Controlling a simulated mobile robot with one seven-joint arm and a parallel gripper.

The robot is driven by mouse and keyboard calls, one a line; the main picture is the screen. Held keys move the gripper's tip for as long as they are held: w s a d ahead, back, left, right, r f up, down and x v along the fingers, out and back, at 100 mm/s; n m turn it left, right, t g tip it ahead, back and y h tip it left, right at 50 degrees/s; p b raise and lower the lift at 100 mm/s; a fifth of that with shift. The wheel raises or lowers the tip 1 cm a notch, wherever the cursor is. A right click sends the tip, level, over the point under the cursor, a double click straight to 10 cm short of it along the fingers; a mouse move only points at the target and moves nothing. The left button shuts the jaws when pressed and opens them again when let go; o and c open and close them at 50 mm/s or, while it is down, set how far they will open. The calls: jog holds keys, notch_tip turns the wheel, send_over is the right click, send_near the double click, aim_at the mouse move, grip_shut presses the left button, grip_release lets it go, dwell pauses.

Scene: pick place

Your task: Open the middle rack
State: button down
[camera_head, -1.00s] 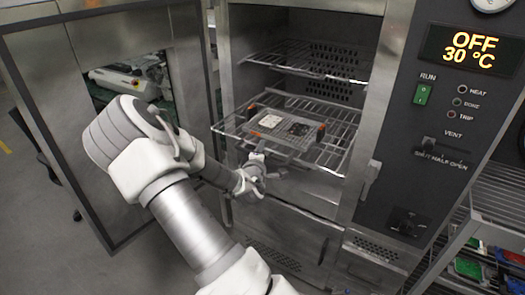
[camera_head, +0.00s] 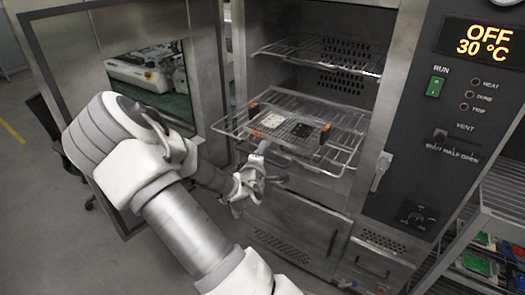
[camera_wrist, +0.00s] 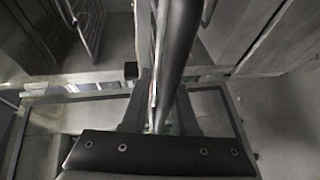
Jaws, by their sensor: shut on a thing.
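The middle rack (camera_head: 232,124) is a wire shelf in the open oven. It sticks out past the front of the chamber, and a plate with white and black items rests on it between orange-and-black holders. My gripper (camera_head: 262,157) is at the rack's front edge, below the plate, shut on the rack. In the wrist view the two dark fingers (camera_wrist: 160,112) stand on either side of a rail. The exact finger contact is small in the head view.
An upper wire rack (camera_head: 310,50) sits inside the chamber. The oven door (camera_head: 110,100) is swung open at the left, beside my arm. A control panel (camera_head: 455,120) is at the right, with a side shelf (camera_head: 480,225) holding colored items. Floor shows at the lower left.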

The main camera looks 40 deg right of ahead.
jog(key=shift+s+a+f+g, duration=0.1)
jog(key=shift+s+f+g, duration=0.15)
jog(key=shift+f, duration=0.3)
jog(key=c, duration=0.9)
grip_release()
jog(key=shift+w, duration=0.1)
jog(key=shift+o, duration=0.3)
jog(key=shift+r, duration=0.1)
jog(key=shift+w+r, duration=0.1)
jog(key=shift+r, duration=0.1)
jog(key=p+v, duration=1.4)
jog(key=v, duration=0.3)
jog(key=shift+f, duration=0.1)
